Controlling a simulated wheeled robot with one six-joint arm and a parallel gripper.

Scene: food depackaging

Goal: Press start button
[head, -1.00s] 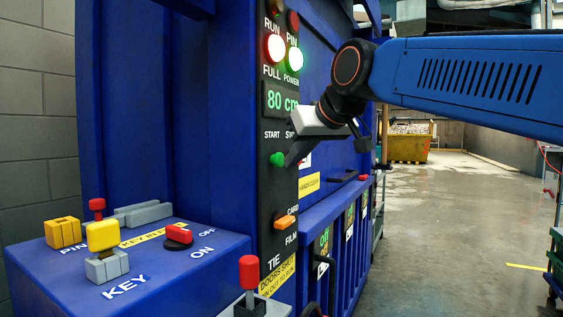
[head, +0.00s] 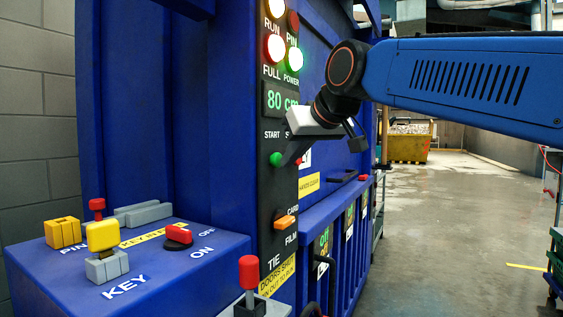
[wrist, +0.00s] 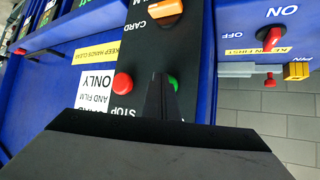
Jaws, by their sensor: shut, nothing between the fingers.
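The green start button (head: 276,159) sits on the black control panel (head: 268,200) under the START label. It also shows in the wrist view (wrist: 173,84), partly hidden by my finger. My gripper (head: 285,162) is shut and empty, its tips at the panel just right of the green button in the head view. In the wrist view my gripper (wrist: 158,80) points between the green button and the red stop button (wrist: 122,82). I cannot tell whether the tips touch the green button. The lamp above RUN (head: 275,8) is lit.
The panel also has an 80 cm display (head: 281,100) and an orange card/film switch (head: 285,222). A blue ledge (head: 190,280) at left carries a yellow key (head: 103,236) and a red on/off switch (head: 178,234). A red-topped lever (head: 249,272) stands in front. The floor at right is clear.

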